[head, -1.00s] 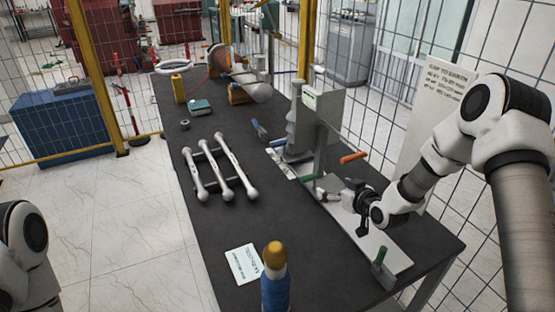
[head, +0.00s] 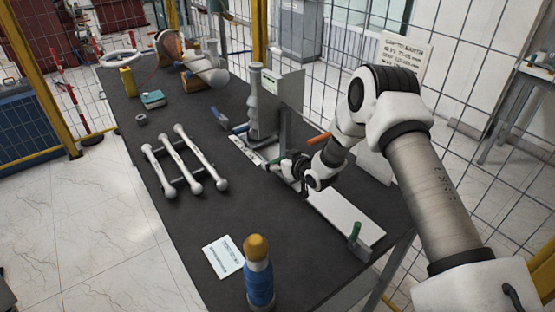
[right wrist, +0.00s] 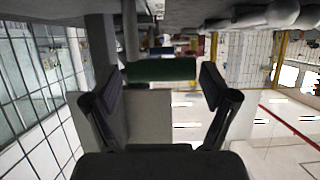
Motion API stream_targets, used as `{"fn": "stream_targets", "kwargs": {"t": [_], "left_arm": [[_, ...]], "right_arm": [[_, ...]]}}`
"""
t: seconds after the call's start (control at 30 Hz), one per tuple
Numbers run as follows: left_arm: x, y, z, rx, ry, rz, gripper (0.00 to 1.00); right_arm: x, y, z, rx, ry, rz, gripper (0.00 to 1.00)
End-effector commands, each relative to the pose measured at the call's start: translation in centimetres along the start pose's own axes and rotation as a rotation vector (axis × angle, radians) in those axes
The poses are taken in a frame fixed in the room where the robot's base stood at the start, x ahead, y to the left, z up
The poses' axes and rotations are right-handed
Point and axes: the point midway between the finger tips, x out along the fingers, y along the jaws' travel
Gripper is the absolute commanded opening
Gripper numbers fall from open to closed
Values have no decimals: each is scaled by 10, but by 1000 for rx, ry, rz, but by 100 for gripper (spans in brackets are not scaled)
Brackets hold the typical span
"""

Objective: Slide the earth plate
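A long pale flat plate (head: 345,215) lies along the right side of the dark table, with a green handle (head: 355,234) upright at its near end. Toward its far end stands a grey upright apparatus (head: 278,100) with an orange handle (head: 318,139). My right gripper (head: 294,168) is low over the plate, close to the apparatus base. In the right wrist view its two fingers (right wrist: 160,85) are spread, with a green handle (right wrist: 160,70) between or just beyond their tips. I cannot tell whether they touch it. My left gripper is out of view.
A rack of white rods (head: 185,160) lies left of the apparatus. A blue bottle with an orange top (head: 259,275) and a white card (head: 223,256) are at the near edge. Wire fencing (head: 490,180) stands beyond the table's right side.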

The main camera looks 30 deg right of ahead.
Motion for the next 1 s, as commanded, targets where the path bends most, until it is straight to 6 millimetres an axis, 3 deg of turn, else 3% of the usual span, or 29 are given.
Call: {"fn": "stream_targets", "kwargs": {"t": [0.03, 0.2, 0.37, 0.67, 0.97, 1.0], "left_arm": [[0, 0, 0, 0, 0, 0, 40], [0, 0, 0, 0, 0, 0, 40], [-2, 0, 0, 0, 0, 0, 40], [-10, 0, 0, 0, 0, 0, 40], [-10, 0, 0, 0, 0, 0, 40], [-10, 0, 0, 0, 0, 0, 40]], "right_arm": [[0, 0, 0, 0, 0, 0, 59], [0, 0, 0, 0, 0, 0, 0], [-8, 0, 4, 0, -4, 0, 0], [-57, 0, 26, 3, -8, -1, 0], [-60, -1, 28, 0, -8, -2, 0], [-60, -1, 28, 0, -8, -2, 66]]}}
